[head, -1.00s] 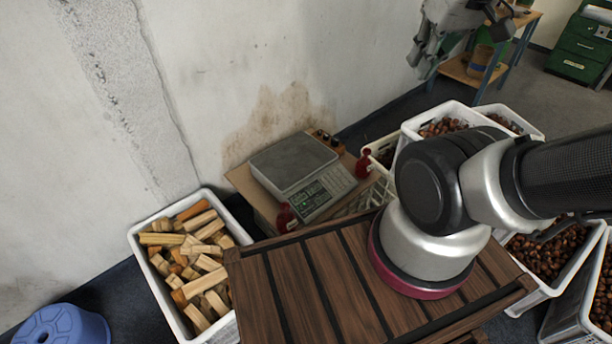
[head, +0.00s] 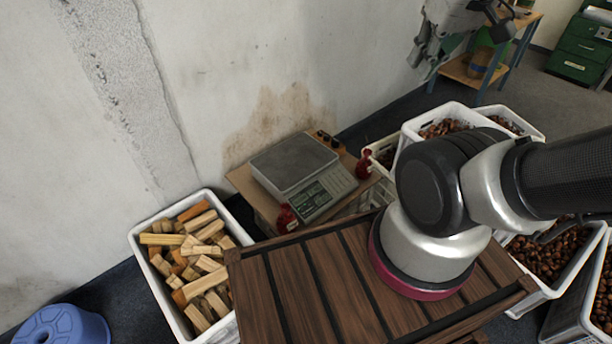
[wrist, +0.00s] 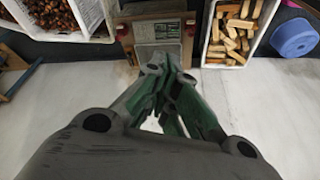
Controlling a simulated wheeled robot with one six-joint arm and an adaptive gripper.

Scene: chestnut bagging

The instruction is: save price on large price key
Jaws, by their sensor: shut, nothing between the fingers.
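The scale (head: 292,162) stands by the wall, with a grey weighing plate and a pale panel (head: 322,191) of keys and a display. The large price key cannot be made out among the small keys. The scale also shows at the top middle of the wrist view (wrist: 158,29), partly behind my fingers. My gripper (head: 416,58) hangs at the top right of the head view, high and well away from the scale. Its green-grey fingers (wrist: 156,72) are shut and empty in the wrist view. Nothing touches the keys.
A slatted wooden table (head: 290,290) lies in front. A blue stool (head: 62,326) is at lower left.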

